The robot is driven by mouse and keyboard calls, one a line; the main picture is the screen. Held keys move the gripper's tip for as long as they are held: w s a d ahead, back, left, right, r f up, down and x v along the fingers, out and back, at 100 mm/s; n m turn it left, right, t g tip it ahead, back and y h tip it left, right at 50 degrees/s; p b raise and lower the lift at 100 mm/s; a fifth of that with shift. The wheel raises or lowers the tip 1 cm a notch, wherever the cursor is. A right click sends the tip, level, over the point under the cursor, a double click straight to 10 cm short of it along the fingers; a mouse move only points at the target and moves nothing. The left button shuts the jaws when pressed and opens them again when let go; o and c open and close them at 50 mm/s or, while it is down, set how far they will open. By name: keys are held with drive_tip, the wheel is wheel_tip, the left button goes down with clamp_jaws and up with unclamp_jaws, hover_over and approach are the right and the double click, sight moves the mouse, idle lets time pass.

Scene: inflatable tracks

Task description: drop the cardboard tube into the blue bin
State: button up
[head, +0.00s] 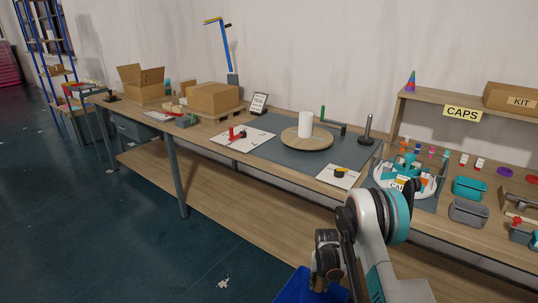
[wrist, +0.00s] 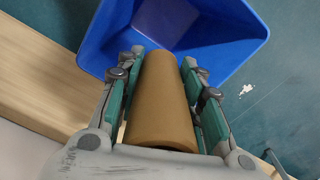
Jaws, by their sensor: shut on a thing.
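The brown cardboard tube (wrist: 162,98) lies lengthwise between the green-padded fingers of my gripper (wrist: 160,75) in the wrist view. My gripper is shut on it. The blue bin (wrist: 232,28) is open beneath and ahead of the tube, and the tube's far end overlaps the bin's opening in the picture. How high the tube is above the bin's floor I cannot tell. In the head view only part of the blue bin (head: 295,288) shows at the bottom edge, below my gripper (head: 328,280); the tube is hardly visible there.
A long wooden workbench (head: 240,180) runs along the wall, with a white cylinder on a round board (head: 302,144), cardboard boxes (head: 213,98) and a teal tub (head: 468,188) on it. The dark floor (head: 110,240) at left is mostly clear, with a few pale scraps.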

drive_tip(key=shift+f+b, duration=0.85)
drive_tip(key=shift+f, duration=1.75)
drive_tip(key=o, duration=1.2)
drive_tip(key=shift+o, duration=0.2)
drive_tip(key=shift+r, duration=0.1)
wheel_tip(320, 180, up, 12)
